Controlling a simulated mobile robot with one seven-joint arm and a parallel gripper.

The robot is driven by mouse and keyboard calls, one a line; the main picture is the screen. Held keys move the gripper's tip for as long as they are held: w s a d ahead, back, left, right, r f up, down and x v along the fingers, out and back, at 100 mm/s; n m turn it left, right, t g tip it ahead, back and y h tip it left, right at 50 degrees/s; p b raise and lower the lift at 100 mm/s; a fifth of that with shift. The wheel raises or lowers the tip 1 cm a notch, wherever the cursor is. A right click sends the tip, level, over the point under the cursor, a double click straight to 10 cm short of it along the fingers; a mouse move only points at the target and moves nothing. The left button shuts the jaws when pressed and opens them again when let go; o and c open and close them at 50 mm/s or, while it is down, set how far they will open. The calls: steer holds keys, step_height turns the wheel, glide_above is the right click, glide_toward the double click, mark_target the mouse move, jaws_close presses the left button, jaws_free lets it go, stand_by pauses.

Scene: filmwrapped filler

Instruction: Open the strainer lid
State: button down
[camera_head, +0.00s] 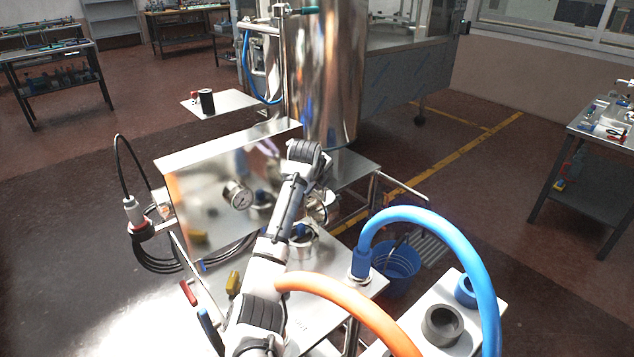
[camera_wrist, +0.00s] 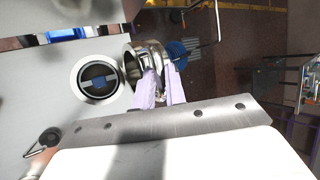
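The strainer shows in the wrist view as a round opening (camera_wrist: 98,78) with a dark ring and a blue part inside. Beside it on the right, a shiny round metal piece, apparently the strainer lid (camera_wrist: 131,66), stands edge-on, seemingly swung off the opening. My gripper (camera_wrist: 160,68) has two lavender fingers, spread apart, with their tips at this metal piece. Whether they press on it or only straddle it is unclear. In the head view, shiny metal of the strainer (camera_head: 318,208) shows right of my arm, which hides much of it and my fingers.
A large steel tank (camera_head: 325,80) rises behind. An orange hose (camera_head: 345,309) and a blue hose (camera_head: 440,222) arch at the right front. A blue bucket (camera_head: 397,268) stands on the floor.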

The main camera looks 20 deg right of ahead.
steer(key=c, duration=1.5)
jaws_free()
steer(key=shift+o, duration=0.2)
steer(key=b+v, duration=0.3)
steer(key=v, duration=1.1)
